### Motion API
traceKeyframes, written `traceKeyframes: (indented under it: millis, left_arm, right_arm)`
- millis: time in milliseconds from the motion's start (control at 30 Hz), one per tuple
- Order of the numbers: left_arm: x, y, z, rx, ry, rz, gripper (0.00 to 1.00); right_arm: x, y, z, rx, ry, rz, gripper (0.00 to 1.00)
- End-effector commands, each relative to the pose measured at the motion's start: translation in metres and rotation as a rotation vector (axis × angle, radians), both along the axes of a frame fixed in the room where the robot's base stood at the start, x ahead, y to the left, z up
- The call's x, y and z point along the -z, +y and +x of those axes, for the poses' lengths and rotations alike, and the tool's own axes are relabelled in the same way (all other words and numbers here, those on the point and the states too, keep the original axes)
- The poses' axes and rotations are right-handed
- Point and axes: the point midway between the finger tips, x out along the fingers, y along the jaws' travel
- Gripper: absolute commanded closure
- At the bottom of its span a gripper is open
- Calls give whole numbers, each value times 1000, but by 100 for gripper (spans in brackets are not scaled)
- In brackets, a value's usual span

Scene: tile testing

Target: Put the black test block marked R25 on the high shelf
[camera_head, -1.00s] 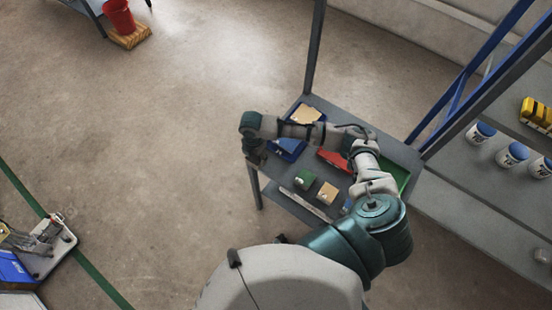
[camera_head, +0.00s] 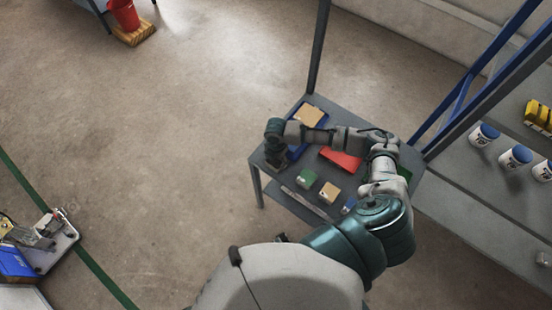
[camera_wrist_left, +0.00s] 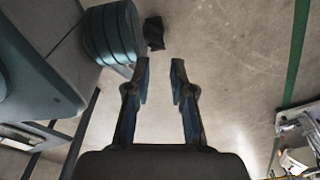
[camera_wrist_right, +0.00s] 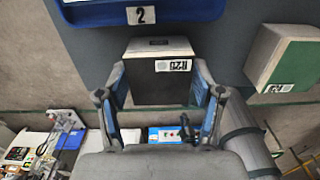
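A black block (camera_wrist_right: 158,84) with a white label stands on the grey table, in the right wrist view. In the head view my right gripper (camera_head: 276,162) is low over the table's left corner and the block is hardly visible there. My left gripper (camera_wrist_left: 161,66) is open and empty above the floor, in the left wrist view. A grey shelf (camera_head: 465,190) stands at the right.
The grey table (camera_head: 268,172) carries a blue tray (camera_head: 296,112), a red tray (camera_head: 341,159), a green block (camera_head: 307,178) and a tan block (camera_head: 329,193). White bottles (camera_head: 515,157) with blue lids and a yellow box (camera_head: 537,116) stand on the right shelf. A post (camera_head: 319,45) rises behind the table.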

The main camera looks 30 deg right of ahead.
Motion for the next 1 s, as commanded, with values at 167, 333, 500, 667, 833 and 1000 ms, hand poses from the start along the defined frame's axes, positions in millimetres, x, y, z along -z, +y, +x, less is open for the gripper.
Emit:
traceKeyframes:
  millis: [167,333,500,667,833,1000]
  left_arm:
    - [1,1,-4,0,6,1,77]
    - [2,1,-6,0,8,2,77]
    - [0,1,-5,0,2,0,77]
    - [4,7,-12,4,3,5,77]
    - [6,8,-26,6,11,6,77]
    - [8,9,-35,6,16,6,77]
  right_arm:
    - [0,0,0,0,0,0,13]
    - [0,0,0,0,0,0,13]
    - [-13,1,1,0,-3,0,13]
    - [-46,1,2,0,-5,0,13]
    - [-85,0,2,1,-4,1,13]
    - [-111,0,2,0,-2,1,13]
